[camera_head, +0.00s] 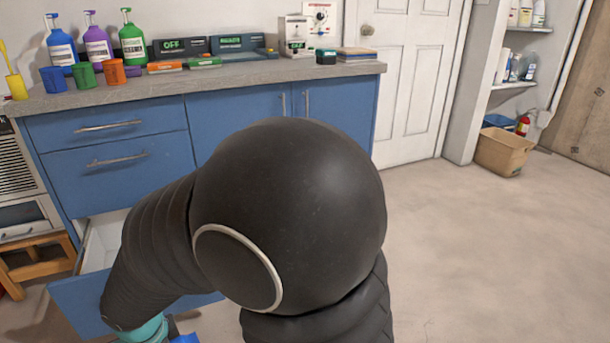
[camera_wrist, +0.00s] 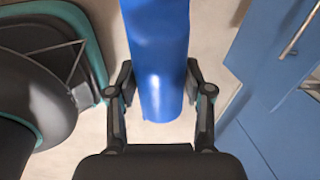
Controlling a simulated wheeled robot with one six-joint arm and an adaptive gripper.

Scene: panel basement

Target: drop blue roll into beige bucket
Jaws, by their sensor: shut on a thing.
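The blue roll (camera_wrist: 160,60) stands out in the wrist view as a smooth blue cylinder between the two fingers. My gripper (camera_wrist: 160,82) is shut on it, with one finger on each side. The roll's upper end runs out of the wrist picture. In the head view a small blue patch shows at the bottom edge, mostly hidden by my arm. A beige bucket (camera_head: 504,152), boxy and open at the top, stands on the floor at the right by the shelf alcove, far from my gripper.
A blue cabinet (camera_head: 240,125) carries a counter with bottles, cups and small boxes. Its lower drawer (camera_head: 75,295) is pulled open beside my arm. A wooden stool (camera_head: 38,265) stands at the left. The floor (camera_head: 480,260) at the right is clear up to the bucket.

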